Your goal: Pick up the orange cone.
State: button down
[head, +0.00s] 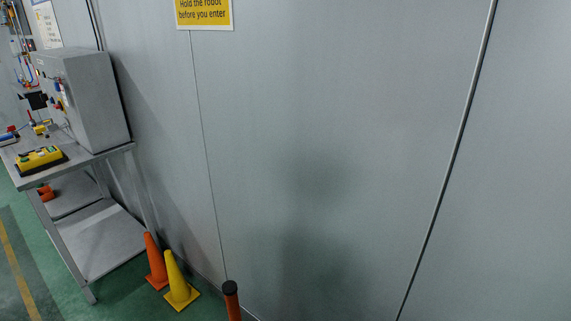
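The orange cone (155,262) stands upright on the green floor at the lower left of the head view. It is beside the right end of a metal workbench and close to the grey wall. A yellow cone (177,282) stands just to its right and slightly nearer, and covers part of its right side. My gripper is not in view.
The metal workbench (98,236) with a lower shelf holds a grey cabinet (92,98) and a yellow control box (40,158). An orange post (232,302) with a black top stands right of the cones. The grey wall (330,150) fills the right.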

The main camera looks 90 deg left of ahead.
aim_at(158, 277)
jog(key=u, duration=4.65)
jog(key=k, duration=1.3)
jog(key=z, duration=0.6)
jog(key=i, duration=1)
jog(key=u, duration=0.95)
jog(key=i, duration=1.1)
jog(key=u, duration=0.7)
